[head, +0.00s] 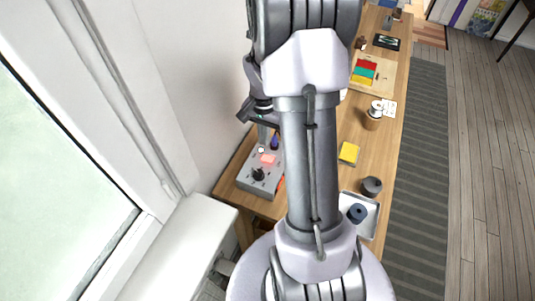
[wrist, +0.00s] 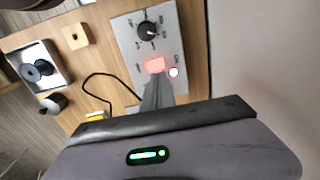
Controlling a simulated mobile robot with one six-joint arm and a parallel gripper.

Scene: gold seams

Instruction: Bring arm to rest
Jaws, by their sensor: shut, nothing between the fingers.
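My arm stands upright in the middle of the head view, with its upper links folded over to the left. My gripper (wrist: 158,84) is shut and empty in the wrist view. Its fingertips point at the grey control box (wrist: 146,52), near the box's lit red display. A black knob (wrist: 148,31) sits above the display. In the head view the grey box (head: 258,180) is on the bench left of my arm. The height gap between the fingertips and the box cannot be told.
The wooden bench (head: 357,125) runs away behind my arm. It carries a yellow pad (head: 348,153), a spool (head: 372,118), a dark round jar (head: 371,187) and a white tray (head: 370,223). A white wall and window are close on the left. Open floor lies right.

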